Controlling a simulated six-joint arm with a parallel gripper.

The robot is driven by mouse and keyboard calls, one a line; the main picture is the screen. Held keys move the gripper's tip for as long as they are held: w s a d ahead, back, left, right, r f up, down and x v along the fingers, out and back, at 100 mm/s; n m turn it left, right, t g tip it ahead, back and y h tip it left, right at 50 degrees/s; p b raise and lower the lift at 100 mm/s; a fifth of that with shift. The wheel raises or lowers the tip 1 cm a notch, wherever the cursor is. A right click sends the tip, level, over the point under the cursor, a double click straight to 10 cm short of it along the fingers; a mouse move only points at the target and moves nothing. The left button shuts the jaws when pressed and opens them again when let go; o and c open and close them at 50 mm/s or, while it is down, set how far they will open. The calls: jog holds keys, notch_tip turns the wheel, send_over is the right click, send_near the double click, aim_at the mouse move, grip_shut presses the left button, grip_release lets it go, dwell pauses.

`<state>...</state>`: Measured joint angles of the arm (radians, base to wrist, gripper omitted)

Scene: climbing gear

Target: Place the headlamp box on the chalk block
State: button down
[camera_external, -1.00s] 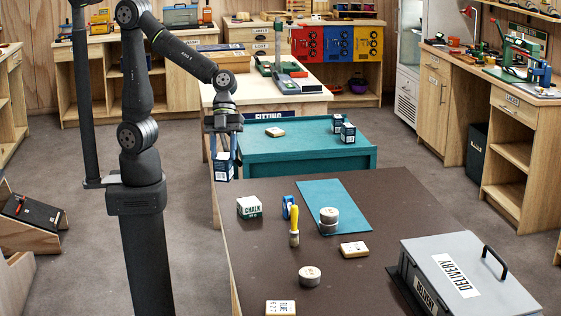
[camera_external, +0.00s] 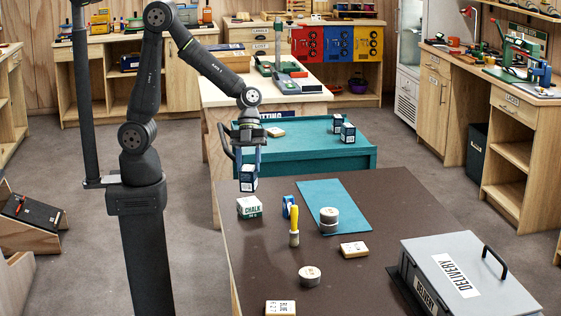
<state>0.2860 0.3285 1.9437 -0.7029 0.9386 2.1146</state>
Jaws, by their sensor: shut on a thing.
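My gripper (camera_external: 250,165) points down and is shut on a small dark blue and white box (camera_external: 248,184), which I take to be the headlamp box. The box hangs upright between the fingers. The chalk block (camera_external: 249,207), white and green with "CHALK" on its side, sits on the brown table near its left back corner. The held box is just above the chalk block in the picture. A small gap seems to lie between them, but I cannot tell exactly how well they line up.
A grey delivery box (camera_external: 470,280) is at front right.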

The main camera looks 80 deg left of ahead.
aim_at(249, 175)
jog(key=shift+f, duration=2)
jog(key=shift+f, duration=0.1)
jog(key=c, duration=0.8)
grip_release()
jog(key=v, duration=1.2)
jog(key=shift+d, duration=0.1)
